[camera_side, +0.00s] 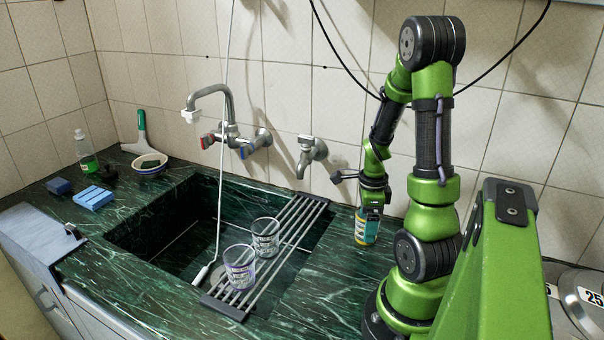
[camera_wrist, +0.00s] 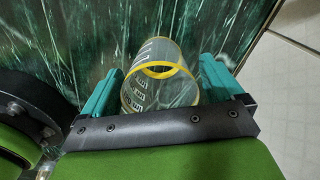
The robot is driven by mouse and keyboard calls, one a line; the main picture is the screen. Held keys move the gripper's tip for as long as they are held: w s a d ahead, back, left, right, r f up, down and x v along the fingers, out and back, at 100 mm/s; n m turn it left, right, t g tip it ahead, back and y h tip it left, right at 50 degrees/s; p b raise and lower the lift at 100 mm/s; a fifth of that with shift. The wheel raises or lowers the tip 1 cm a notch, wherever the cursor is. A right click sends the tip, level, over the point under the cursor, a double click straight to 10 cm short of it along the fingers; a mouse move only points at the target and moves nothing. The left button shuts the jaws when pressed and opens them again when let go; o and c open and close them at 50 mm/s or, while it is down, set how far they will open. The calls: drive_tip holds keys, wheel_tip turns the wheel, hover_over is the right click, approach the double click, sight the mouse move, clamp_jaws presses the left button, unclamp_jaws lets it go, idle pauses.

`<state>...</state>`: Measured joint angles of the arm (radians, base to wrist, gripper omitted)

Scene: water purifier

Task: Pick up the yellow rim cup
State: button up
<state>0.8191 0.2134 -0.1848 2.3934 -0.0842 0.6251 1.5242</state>
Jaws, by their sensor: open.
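The yellow rim cup (camera_wrist: 155,90) is clear with white markings and a yellow rim. In the wrist view it sits between the two teal fingers of my gripper (camera_wrist: 162,77), with small gaps showing at its sides. My gripper is open around it. In the side view my gripper (camera_side: 371,211) points down at the cup (camera_side: 366,230), which stands on the green counter close to the tiled wall. The fingers partly hide the cup's upper part there.
Two clear cups, one front (camera_side: 239,268) and one behind (camera_side: 265,239), stand on a metal rack (camera_side: 290,226) across the sink (camera_side: 165,222). Taps (camera_side: 309,155) stick out from the wall. A bowl (camera_side: 150,165), a bottle (camera_side: 86,152) and blue sponges (camera_side: 94,198) lie at the left.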

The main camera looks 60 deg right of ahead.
drive_tip(key=c, duration=1)
drive_tip(key=shift+r, duration=0.1)
